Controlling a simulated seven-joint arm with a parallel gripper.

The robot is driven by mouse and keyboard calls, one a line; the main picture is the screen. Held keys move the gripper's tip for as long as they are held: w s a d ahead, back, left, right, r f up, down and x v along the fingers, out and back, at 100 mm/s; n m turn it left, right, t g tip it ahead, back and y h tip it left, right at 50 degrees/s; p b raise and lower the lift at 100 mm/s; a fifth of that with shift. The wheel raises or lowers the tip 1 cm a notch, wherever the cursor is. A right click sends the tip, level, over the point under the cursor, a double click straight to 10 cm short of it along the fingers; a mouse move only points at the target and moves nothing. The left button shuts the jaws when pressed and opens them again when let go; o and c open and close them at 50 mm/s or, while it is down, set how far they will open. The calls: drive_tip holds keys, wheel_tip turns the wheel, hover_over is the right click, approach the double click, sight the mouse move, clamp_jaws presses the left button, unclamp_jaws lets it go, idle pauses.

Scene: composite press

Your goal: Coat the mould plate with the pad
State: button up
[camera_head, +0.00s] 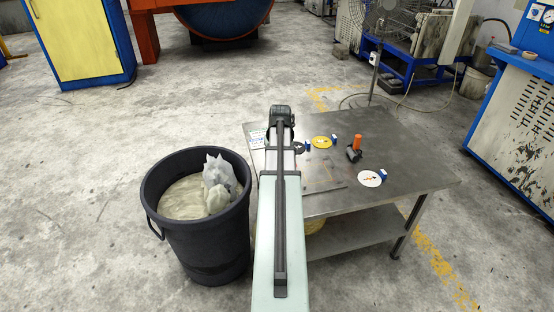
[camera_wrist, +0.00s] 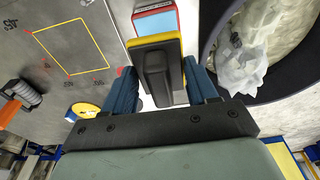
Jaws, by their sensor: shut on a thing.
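In the wrist view my gripper (camera_wrist: 158,68) has its two blue fingers closed on the sides of a pad (camera_wrist: 156,42) with a black handle block and a yellow edge. A thin yellow line with red corner marks outlines a square on a grey surface, perhaps the mould plate (camera_wrist: 72,46), left of the pad and apart from it in the picture. In the head view a faint outlined rectangle shows on the metal table (camera_head: 410,165), partly behind my arm. My gripper and the pad are hidden behind my arm there. Any coating on the plate cannot be told.
A black bucket (camera_head: 205,245) with pale contents and a crumpled whitish bag (camera_head: 219,177) stands left of the table. An orange and black tool (camera_head: 355,147), a yellow disc (camera_head: 321,142) and a white disc (camera_head: 370,178) lie on it. A red and blue item (camera_wrist: 155,20) is beside the pad.

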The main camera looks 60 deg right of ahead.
drive_tip(key=shift+f, duration=0.1)
drive_tip(key=shift+f, duration=2.9)
drive_tip(key=shift+f, duration=0.55)
drive_tip(key=shift+r, duration=3.55)
